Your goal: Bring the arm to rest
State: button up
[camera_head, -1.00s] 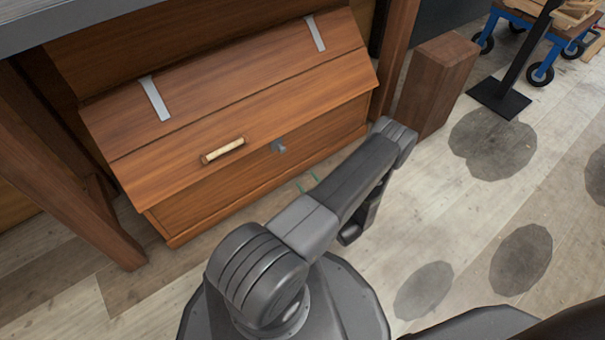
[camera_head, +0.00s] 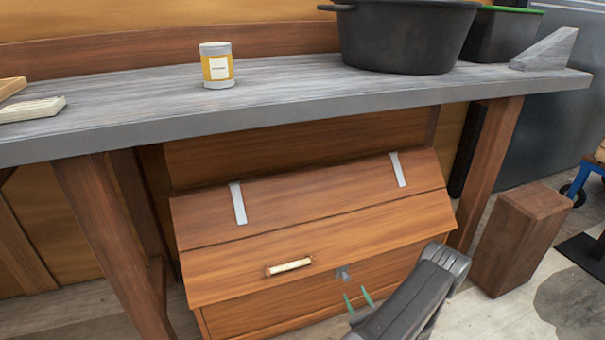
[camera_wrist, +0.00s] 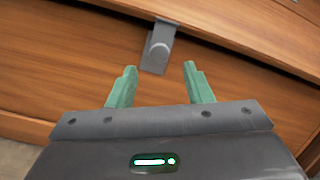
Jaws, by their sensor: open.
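My gripper (camera_head: 358,299) shows at the bottom of the head view as two green fingertips beside my dark grey arm. In the wrist view my gripper (camera_wrist: 155,88) is open, its two green fingers apart with nothing between them. A wooden chest (camera_head: 300,252) with a sloped lid stands under the bench. Its grey latch (camera_head: 343,273) is on the front, just beyond my fingers. In the wrist view the latch (camera_wrist: 158,48) lies ahead of the gap between the fingers and looks clear of them. The lid looks shut.
The chest has a pale handle (camera_head: 289,267) and two metal straps. Above it is a grey workbench (camera_head: 280,98) with a yellow tin (camera_head: 217,66) and a black pot (camera_head: 405,38). A wooden block (camera_head: 519,240) stands on the floor to the right of the chest.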

aim_at(348, 281)
jog(key=b+x, duration=0.1)
jog(key=x, duration=0.4)
jog(key=shift+w, duration=0.15)
jog(key=shift+r, duration=0.1)
